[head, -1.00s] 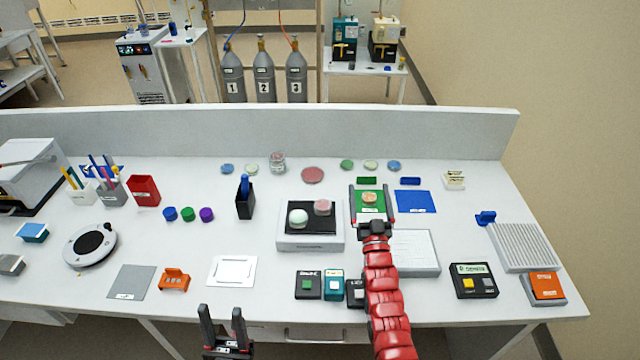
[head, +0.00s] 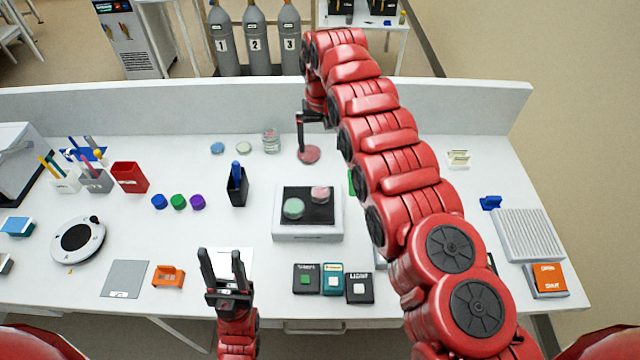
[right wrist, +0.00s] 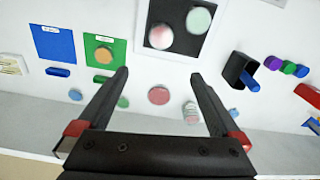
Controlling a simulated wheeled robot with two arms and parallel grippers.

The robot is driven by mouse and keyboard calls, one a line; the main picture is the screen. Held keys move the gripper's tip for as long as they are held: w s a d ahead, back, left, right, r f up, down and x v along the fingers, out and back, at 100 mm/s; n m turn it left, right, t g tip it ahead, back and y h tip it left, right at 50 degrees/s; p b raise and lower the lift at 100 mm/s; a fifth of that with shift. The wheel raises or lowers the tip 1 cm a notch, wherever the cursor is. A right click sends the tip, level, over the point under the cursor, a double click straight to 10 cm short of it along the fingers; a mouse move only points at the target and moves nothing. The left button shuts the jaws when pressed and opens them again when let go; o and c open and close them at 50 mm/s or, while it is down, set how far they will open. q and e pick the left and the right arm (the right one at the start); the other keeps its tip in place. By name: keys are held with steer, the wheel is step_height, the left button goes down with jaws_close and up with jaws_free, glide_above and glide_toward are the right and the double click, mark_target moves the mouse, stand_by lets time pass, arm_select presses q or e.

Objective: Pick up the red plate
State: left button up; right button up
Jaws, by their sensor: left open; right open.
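The red plate (head: 308,155) is a flat, dull red disc lying on the bench near the back wall panel. My right gripper (head: 303,138) is open and empty over it, its fingers pointing down. One finger shows beside the plate in the head view; my arm hides the other. In the right wrist view the plate (right wrist: 158,96) appears between the two spread fingers (right wrist: 159,73), not gripped.
A scale (head: 307,234) carrying two discs is in front. A black pen holder (head: 237,188) is front left. The back panel (head: 200,108) is close behind. My right arm hides the mats.

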steer(key=b, duration=0.7)
glide_above(320, 192)
step_height(320, 192, down, 7)
steer(key=f, duration=0.4)
steer(key=shift+w+d, duration=0.1)
steer(key=shift+w, duration=0.15)
steer(key=shift+f, duration=0.2)
steer(key=shift+s+f+p, duration=0.15)
steer(key=shift+f+p, duration=0.4)
steer(key=shift+p, duration=0.05)
steer(key=f, duration=0.3)
steer(key=shift+s+f, duration=0.2)
steer(key=shift+f, duration=0.4)
steer(key=shift+w, duration=0.1)
steer(key=shift+c, duration=0.2)
